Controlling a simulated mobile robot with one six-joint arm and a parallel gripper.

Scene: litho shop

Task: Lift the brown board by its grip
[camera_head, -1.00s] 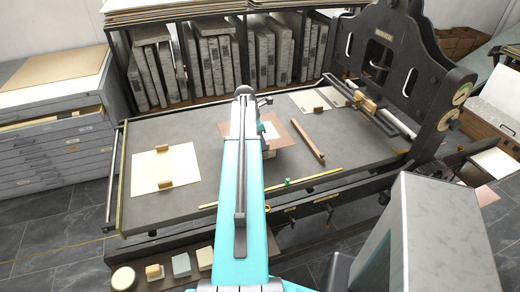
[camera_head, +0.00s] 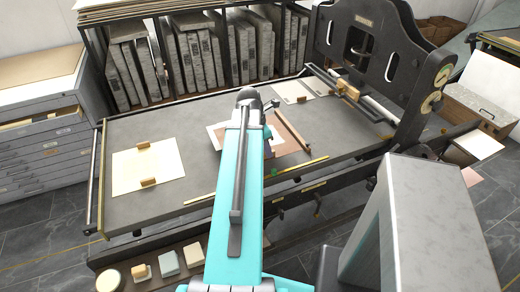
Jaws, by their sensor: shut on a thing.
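My gripper (camera_head: 268,147) is mostly hidden behind the arm; a small dark part shows at the board. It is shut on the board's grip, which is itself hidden. How far the board is above the bed is hard to tell.
A cream sheet with two wooden blocks (camera_head: 148,168) lies at the bed's left. The black press frame (camera_head: 385,62) stands at the right. Shelves of grey slabs (camera_head: 205,55) stand behind. Blocks sit on a low front ledge.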

